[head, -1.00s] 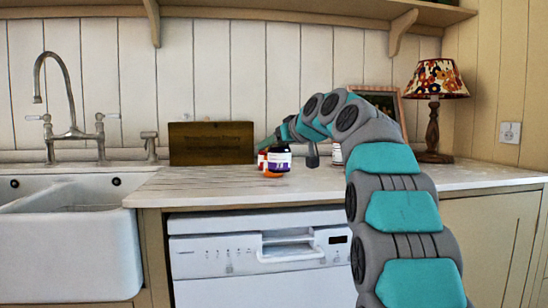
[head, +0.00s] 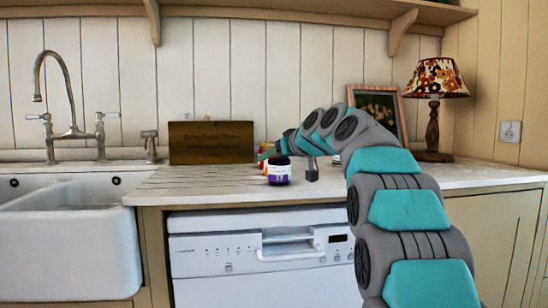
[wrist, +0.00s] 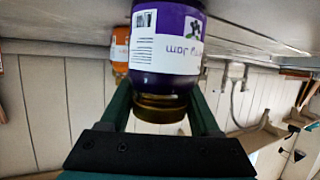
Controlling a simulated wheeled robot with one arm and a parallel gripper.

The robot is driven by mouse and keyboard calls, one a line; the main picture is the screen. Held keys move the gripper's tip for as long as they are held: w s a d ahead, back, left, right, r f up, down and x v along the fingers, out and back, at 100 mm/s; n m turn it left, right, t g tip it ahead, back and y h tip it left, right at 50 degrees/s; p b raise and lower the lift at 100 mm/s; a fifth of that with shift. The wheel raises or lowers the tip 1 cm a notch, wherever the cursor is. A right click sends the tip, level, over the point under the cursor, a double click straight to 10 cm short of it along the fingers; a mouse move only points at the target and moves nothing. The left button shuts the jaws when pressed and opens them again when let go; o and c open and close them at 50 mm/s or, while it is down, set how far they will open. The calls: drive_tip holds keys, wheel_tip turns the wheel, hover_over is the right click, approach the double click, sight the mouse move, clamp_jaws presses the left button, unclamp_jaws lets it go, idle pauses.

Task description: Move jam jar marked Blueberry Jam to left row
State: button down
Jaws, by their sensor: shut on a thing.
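The blueberry jam jar (head: 279,171) has a purple and white label and a dark lid.
A wooden box or board (head: 211,143) stands against the wall left of the jars. The sink (head: 75,205) is farther left. A lamp (head: 434,95) and a picture frame (head: 385,108) stand at the right. The white counter (head: 200,192) is clear at front left.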

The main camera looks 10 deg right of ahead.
drive_tip(key=shift+c, duration=0.6)
unclamp_jaws()
drive_tip(key=shift+r, duration=0.1)
drive_tip(key=v, duration=1.2)
drive_tip(key=shift+b, duration=0.45)
drive_tip(key=shift+d, duration=0.1)
